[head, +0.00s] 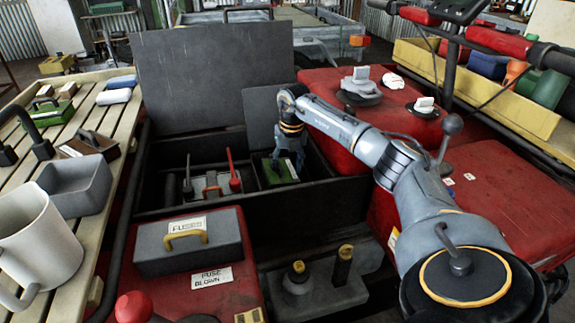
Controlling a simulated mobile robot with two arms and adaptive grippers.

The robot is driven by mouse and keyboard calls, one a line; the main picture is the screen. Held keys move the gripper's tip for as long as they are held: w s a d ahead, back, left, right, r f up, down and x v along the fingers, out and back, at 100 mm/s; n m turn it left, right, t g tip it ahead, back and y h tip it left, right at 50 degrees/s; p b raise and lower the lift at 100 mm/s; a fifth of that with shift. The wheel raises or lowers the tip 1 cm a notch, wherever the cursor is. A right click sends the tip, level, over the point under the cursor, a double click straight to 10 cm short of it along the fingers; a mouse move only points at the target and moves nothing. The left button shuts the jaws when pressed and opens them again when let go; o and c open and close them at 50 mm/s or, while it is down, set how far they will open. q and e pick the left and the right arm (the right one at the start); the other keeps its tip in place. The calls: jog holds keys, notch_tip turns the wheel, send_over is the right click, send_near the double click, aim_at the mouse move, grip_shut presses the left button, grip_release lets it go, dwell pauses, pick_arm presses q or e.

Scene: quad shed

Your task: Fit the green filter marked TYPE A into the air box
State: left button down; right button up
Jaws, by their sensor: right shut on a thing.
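A green filter (268,178) with a pale label sits low in the right compartment of the black open box, which appears to be the air box (256,160). The label is too small to read. My right gripper (286,165) reaches down into this compartment and is shut on the green filter; the fingertips partly hide it. Whether the filter rests fully on the compartment floor is hidden. A small grey lid (260,112) stands raised behind the compartment. My left gripper is not in view.
A second green block (48,113) and a brown block (90,146) lie on the slatted bench with a grey tray (75,185) and white mug (38,245). Left of the filter's compartment is a battery (210,187) with red and black levers. A grey FUSES box (187,243) stands in front.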

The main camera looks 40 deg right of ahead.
jog(key=shift+s+f, duration=0.1)
jog(key=shift+f, duration=0.15)
jog(key=o, duration=1.7)
jog(key=shift+f, duration=0.1)
jog(key=shift+s+r, duration=0.2)
jog(key=shift+r, duration=1.9)
jog(key=shift+s+r, duration=0.15)
jog(key=shift+r, duration=1.95)
